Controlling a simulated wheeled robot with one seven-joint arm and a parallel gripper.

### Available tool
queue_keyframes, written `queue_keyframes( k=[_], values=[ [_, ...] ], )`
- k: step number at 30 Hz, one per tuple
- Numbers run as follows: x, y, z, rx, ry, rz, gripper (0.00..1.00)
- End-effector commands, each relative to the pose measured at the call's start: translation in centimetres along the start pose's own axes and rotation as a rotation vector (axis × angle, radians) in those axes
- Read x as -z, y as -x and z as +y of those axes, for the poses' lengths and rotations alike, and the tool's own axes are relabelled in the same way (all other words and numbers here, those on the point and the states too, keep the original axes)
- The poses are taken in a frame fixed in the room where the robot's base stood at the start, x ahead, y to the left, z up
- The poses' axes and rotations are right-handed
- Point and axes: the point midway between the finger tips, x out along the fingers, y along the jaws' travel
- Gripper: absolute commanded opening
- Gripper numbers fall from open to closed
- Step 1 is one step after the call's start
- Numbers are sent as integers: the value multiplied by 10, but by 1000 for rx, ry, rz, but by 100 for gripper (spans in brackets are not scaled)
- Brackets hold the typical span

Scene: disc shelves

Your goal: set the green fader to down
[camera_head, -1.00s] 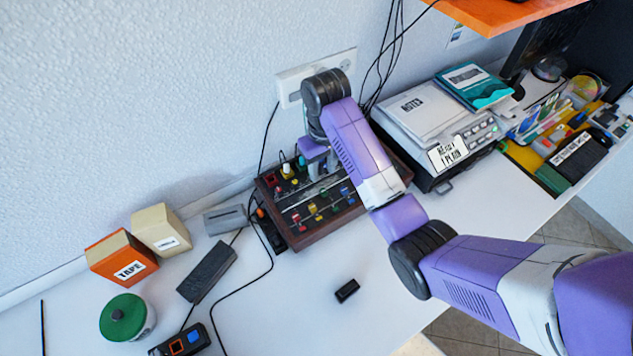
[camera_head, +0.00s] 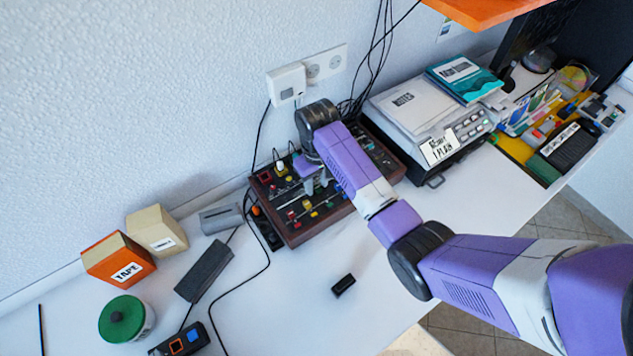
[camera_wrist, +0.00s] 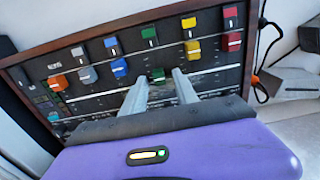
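The mixer panel (camera_head: 297,237) is a dark box with a brown wooden frame on the desk by the wall. In the wrist view, the green fader (camera_wrist: 157,75) has a cap that sits out of line with the blue fader (camera_wrist: 119,67) and yellow fader (camera_wrist: 192,48), closer to my gripper's body. My gripper (camera_wrist: 159,76) is open, with one finger on each side of the green cap and visible gaps beside it. Whether the fingers touch the panel cannot be told.
A red fader (camera_wrist: 231,41) and grey fader (camera_wrist: 88,75) share the row; a row of coloured knobs, including a green one (camera_wrist: 149,33), lies beyond. A device with papers (camera_head: 408,103) stands right of the panel. A black block (camera_head: 343,284) lies in front, on mostly clear desk.

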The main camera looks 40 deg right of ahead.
Motion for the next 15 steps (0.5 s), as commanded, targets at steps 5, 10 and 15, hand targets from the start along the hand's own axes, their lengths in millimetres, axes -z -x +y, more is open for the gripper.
queue_keyframes(
  k=[5, 10, 15],
  values=[
    [0, 0, 0, 0, 0, 0, 0],
    [0, 0, 0, 0, 0, 0, 0],
    [0, 0, 0, 0, 0, 0, 0]
  ],
)
